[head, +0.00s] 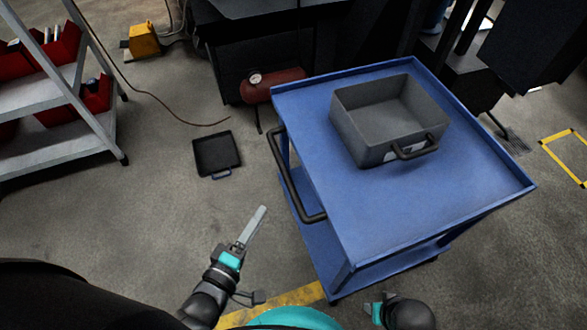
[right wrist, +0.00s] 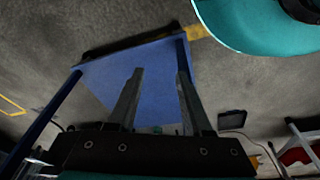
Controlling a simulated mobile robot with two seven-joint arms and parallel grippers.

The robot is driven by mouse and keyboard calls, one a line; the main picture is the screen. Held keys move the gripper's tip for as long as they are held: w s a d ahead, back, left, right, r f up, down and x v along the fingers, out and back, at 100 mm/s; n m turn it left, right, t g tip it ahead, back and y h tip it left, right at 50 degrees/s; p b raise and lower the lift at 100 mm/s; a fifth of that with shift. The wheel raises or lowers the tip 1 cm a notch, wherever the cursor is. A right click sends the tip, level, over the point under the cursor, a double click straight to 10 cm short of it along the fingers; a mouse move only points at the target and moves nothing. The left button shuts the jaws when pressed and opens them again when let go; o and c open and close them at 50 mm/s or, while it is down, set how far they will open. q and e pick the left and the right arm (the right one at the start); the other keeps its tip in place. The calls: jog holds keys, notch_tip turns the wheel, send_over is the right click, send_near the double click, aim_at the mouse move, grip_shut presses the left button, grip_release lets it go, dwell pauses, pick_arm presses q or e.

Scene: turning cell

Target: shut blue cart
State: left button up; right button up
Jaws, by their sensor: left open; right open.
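The blue cart (head: 350,210) stands right of centre in the head view. It has a flat top, a lower shelf and corner posts; no door or drawer shows. Its black handle (head: 294,182) is on the left side. My left gripper (head: 256,222) is open and empty, left of the cart and apart from the handle. My right gripper (right wrist: 160,74) is open in the right wrist view, with blue cart surface (right wrist: 108,82) behind its fingers. Nothing shows held between them. In the head view the right wrist is at the bottom edge, its fingers hidden.
A grey open bin (head: 358,148) with a handle sits empty on the cart top. A black tray (head: 216,154) lies on the floor. A shelf rack (head: 92,118) with red bins stands left. A red tank (head: 278,84) and dark machinery are behind the cart. Floor left of the cart is mostly clear.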

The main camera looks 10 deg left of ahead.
aim_at(285, 171)
pick_arm(q)
jog(key=shift+r+b+x, duration=0.15)
jog(key=shift+b+x, duration=0.8)
jog(key=shift+x, duration=1.6)
jog(key=shift+r+b+x, duration=0.15)
jog(key=shift+b+x, duration=0.75)
jog(key=shift+x, duration=1.7)
jog(key=shift+r+b+x, duration=0.15)
jog(key=shift+b+x, duration=0.8)
jog(key=shift+x, duration=1.6)
pick_arm(e)
jog(key=w+r+t, duration=0.2)
jog(key=w+r, duration=0.1)
jog(key=r, duration=0.8)
jog(key=shift+w+a+r, duration=0.25)
jog(key=shift+w+r, duration=0.05)
jog(key=shift+w, duration=0.1)
pick_arm(q)
jog(key=shift+d, duration=0.1)
jog(key=shift+c, duration=0.3)
grip_shut()
